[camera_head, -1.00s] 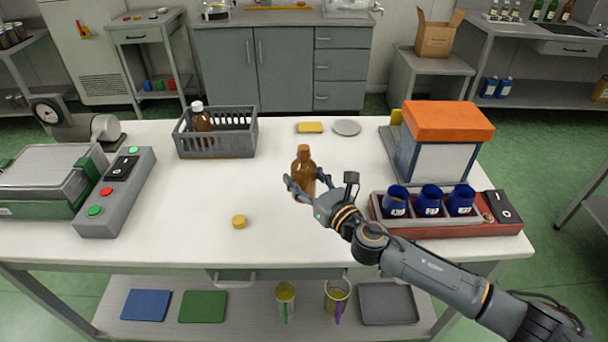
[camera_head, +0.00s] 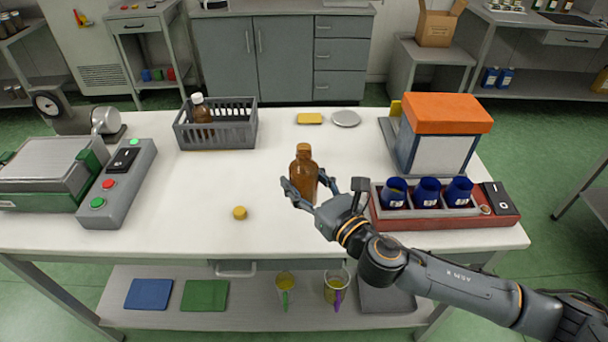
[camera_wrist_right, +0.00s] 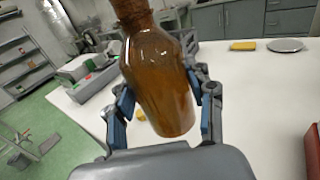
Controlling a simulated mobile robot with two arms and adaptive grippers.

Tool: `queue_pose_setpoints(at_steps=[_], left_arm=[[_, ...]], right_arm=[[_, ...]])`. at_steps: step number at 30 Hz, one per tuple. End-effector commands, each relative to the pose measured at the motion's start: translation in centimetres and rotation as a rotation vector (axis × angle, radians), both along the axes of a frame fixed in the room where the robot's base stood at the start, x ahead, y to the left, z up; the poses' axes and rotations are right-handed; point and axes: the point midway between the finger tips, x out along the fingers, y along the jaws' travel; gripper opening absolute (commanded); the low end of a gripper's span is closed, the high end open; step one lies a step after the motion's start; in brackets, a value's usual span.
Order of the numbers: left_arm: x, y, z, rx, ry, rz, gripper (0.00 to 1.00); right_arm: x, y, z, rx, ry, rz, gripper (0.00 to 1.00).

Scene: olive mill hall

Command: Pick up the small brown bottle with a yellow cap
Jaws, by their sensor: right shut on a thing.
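A brown bottle (camera_head: 303,170) with a brownish top stands roughly upright over the middle of the white table; I see no yellow cap on it. My right gripper (camera_head: 311,196) is shut on its lower body, with a finger on each side. In the right wrist view the bottle (camera_wrist_right: 158,80) fills the middle between the fingers (camera_wrist_right: 165,103), its top cut off by the frame edge. I cannot tell whether its base touches the table. A small round yellow thing, like a cap (camera_head: 239,212), lies on the table to the left. My left gripper is not in view.
A grey basket (camera_head: 225,142) holds a brown bottle with a white cap (camera_head: 200,108). A red-based rack with blue jars (camera_head: 428,192) and an orange-topped machine (camera_head: 436,112) stand right. A control box (camera_head: 118,185) is left. The table's front middle is mostly clear.

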Motion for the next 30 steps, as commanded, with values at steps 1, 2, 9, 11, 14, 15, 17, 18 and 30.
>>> queue_pose_setpoints(at_steps=[1, 2, 9, 11, 14, 15, 17, 18, 30], left_arm=[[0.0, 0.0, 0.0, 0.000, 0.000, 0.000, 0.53], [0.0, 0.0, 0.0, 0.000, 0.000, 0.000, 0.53], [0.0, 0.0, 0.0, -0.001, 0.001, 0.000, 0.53], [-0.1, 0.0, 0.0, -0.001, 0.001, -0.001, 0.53], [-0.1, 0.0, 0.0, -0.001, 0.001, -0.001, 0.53], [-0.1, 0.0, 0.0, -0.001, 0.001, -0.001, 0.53], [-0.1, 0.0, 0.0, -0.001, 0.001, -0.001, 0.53], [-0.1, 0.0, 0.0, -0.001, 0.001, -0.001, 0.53], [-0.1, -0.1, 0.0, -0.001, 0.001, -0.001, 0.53]], right_arm=[[-0.3, 0.1, 0.3, 0.001, -0.003, 0.002, 0.05], [-0.5, 0.1, 0.3, 0.001, -0.003, 0.002, 0.05], [-1.4, 0.1, 0.8, 0.001, -0.002, 0.001, 0.05], [-1.6, 0.1, 0.8, 0.002, -0.003, 0.002, 0.05], [-1.8, 0.1, 0.9, 0.002, -0.003, 0.002, 0.05], [-1.8, 0.1, 1.0, 0.002, -0.003, 0.001, 0.05], [-1.9, 0.1, 1.0, 0.000, -0.002, 0.001, 0.05], [-1.9, 0.1, 1.0, 0.000, -0.002, 0.001, 0.05], [-4.5, 0.0, 0.6, 0.005, 0.003, -0.026, 0.05]])
